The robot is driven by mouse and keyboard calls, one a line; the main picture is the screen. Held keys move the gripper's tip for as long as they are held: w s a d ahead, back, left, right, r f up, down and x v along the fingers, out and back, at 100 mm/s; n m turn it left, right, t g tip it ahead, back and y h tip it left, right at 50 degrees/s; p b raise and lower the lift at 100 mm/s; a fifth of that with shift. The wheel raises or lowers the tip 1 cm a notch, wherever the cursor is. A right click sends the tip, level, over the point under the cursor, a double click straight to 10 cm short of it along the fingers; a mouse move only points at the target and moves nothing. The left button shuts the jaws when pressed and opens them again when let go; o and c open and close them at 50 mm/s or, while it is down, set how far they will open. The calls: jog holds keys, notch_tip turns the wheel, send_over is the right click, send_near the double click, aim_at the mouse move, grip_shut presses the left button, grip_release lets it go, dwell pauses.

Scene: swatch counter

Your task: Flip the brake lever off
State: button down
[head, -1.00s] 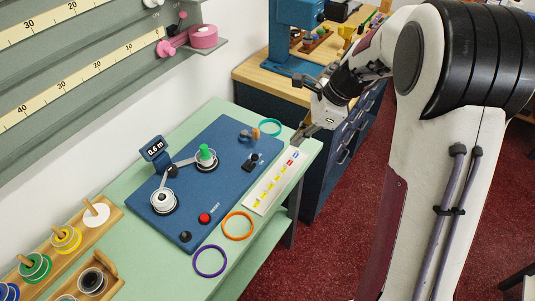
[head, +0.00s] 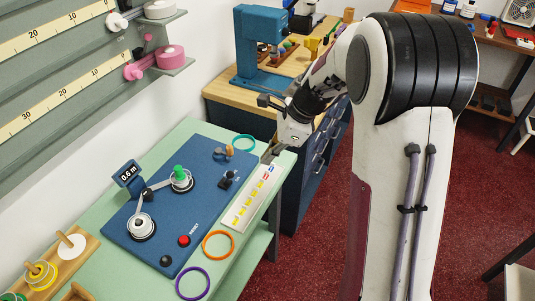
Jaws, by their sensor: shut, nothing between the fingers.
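A blue winding board (head: 140,240) lies on the pale green counter (head: 192,127). A small black switch-like part (head: 228,180) sits on its right side beside tiny white marks; it looks like the brake lever, but its on or off position is too small to tell. A grey part with a wooden knob (head: 229,150) stands near the board's far corner.
A teal ring (head: 244,142), an orange ring (head: 218,244) and a purple ring (head: 193,283) lie around the board. A marked strip (head: 248,199) lies along its right edge. The board also holds a green-knobbed reel (head: 181,179), a silver reel (head: 141,226) and a red button (head: 184,240).

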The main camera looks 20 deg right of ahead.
aim_at(228, 178)
jog(key=x, duration=0.8)
jog(key=shift+s, duration=0.1)
jog(key=shift+w+a+r, duration=0.1)
jog(key=shift+w+a, duration=0.1)
jog(key=shift+a, duration=0.4)
jog(key=shift+w+a+r, duration=0.15)
jog(key=shift+w+a, duration=0.05)
jog(key=shift+a, duration=0.45)
jog(key=shift+w+a+r, duration=0.1)
jog(key=shift+w+a, duration=0.1)
jog(key=shift+a, duration=0.4)
jog(key=shift+w+a+r, duration=0.25)
jog(key=shift+w+a, duration=0.05)
jog(key=shift+w+a+r, duration=0.4)
jog(key=shift+w+a, duration=0.15)
jog(key=shift+w+a+r, duration=0.3)
jog(key=shift+w+a, duration=0.4)
jog(key=shift+a, duration=0.05)
jog(key=shift+w+a, duration=0.7)
jog(key=shift+w, duration=0.05)
jog(key=shift+r, duration=0.25)
